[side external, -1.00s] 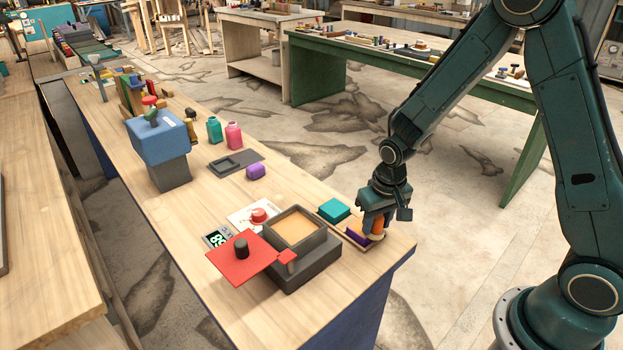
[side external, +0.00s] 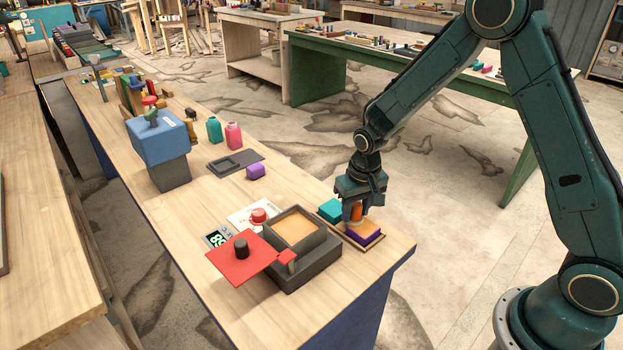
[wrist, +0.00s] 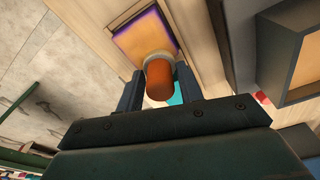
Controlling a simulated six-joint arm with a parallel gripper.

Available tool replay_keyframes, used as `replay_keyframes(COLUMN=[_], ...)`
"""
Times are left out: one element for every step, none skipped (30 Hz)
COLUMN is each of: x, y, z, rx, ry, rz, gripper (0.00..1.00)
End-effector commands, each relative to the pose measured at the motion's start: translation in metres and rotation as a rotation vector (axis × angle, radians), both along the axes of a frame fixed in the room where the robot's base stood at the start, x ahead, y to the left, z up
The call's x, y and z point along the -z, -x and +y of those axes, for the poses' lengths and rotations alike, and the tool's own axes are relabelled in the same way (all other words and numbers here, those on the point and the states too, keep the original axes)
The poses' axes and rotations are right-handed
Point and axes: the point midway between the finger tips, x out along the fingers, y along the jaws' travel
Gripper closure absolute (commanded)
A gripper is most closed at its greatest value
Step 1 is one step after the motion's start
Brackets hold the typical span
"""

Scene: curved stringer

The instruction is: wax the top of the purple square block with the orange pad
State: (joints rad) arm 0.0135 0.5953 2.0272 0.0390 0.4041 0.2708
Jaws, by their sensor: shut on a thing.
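The purple square block (side external: 361,238) sits on a thin wooden board near the bench's right end. Most of its top looks orange-tan, with a purple border that shows in the wrist view (wrist: 124,23). My gripper (side external: 356,217) is shut on the orange pad's rounded handle (wrist: 159,82), with one finger on each side. The pad is over the edge of the block's top nearest the teal block. I cannot tell whether its underside touches the top; it is hidden.
A teal block (side external: 332,210) lies just left of the purple block. A dark open box (side external: 318,237) with tan contents and a red lid (side external: 243,262) stand in front-left. The bench's right edge is close.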

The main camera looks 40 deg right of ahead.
Motion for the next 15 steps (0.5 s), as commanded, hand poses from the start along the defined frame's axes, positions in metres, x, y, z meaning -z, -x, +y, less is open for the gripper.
replay_keyframes(x=[0.0, 0.0, 0.0, 0.0, 0.0, 0.0, 0.0, 0.0, 0.0, 0.0, 0.0, 0.0, 0.0, 0.0, 0.0], y=[0.005, 0.007, 0.01, 0.012, 0.014, 0.017, 0.02, 0.023, 0.027, 0.03, 0.032, 0.036, 0.039, 0.041, 0.045], z=[0.0, 0.0, 0.0, 0.0, 0.0, 0.0, 0.0, 0.0, 0.0, 0.0, 0.0, 0.0, 0.0, 0.0, 0.0], rx=[0.0, 0.0, 0.0, 0.0, 0.0, 0.0, 0.0, 0.0, 0.0, 0.0, 0.0, 0.001, 0.001, 0.001, 0.001], ry=[0.0, 0.0, 0.0, 0.0, 0.0, 0.0, 0.0, -0.001, -0.001, -0.001, 0.0, 0.0, -0.001, -0.001, -0.001], rz=[0.001, 0.001, 0.001, 0.001, 0.001, 0.001, 0.001, 0.002, 0.002, 0.002, 0.001, 0.001, 0.002, 0.002, 0.002], gripper=[0.85, 0.85, 0.85, 0.85, 0.85, 0.85, 0.85, 0.85, 0.85, 0.85, 0.85, 0.85, 0.85, 0.85, 0.85])
